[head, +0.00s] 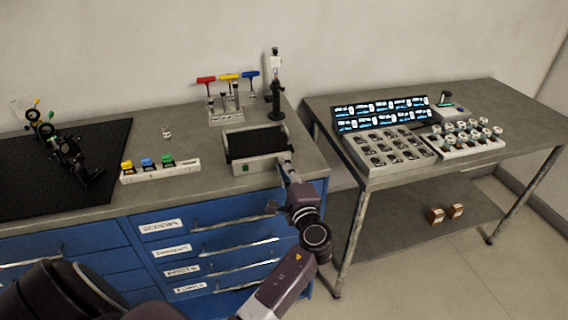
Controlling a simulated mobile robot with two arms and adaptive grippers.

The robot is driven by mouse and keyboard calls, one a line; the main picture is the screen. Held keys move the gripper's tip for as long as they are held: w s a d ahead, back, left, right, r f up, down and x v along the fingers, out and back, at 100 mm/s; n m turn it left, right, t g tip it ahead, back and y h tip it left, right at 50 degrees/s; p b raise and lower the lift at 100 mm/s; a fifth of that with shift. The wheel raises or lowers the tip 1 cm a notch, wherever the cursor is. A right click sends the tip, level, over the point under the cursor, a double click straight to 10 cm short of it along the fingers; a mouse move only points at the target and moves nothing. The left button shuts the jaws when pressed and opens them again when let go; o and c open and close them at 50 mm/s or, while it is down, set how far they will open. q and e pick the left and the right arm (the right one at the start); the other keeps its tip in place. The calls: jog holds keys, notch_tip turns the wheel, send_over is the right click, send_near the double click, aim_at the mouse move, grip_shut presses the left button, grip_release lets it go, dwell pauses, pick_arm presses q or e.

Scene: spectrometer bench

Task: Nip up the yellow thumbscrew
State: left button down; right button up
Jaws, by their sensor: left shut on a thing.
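Small yellow, green and dark knobs show on an optical mount (66,152) at the far left; the yellow knob (36,102) at its top may be the yellow thumbscrew, but it is too small to be sure. My left gripper (287,170) is at the front right corner of a grey box with a dark top (245,167), far to the right of the mount. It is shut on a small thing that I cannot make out. My right gripper is not in view.
A black breadboard (108,150) carries the mount. A white rack (160,175) holds yellow, blue and green-topped pieces. Red, yellow and blue T-handle drivers (228,77) stand behind. Blue drawers (200,240) are below. A second table (475,160) at right holds trays. Bench left of the box is partly clear.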

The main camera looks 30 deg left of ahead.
pick_arm(q)
jog(key=shift+f+m, duration=0.1)
jog(key=shift+m, duration=0.2)
jog(key=c, duration=2)
grip_release()
jog(key=shift+o, duration=0.2)
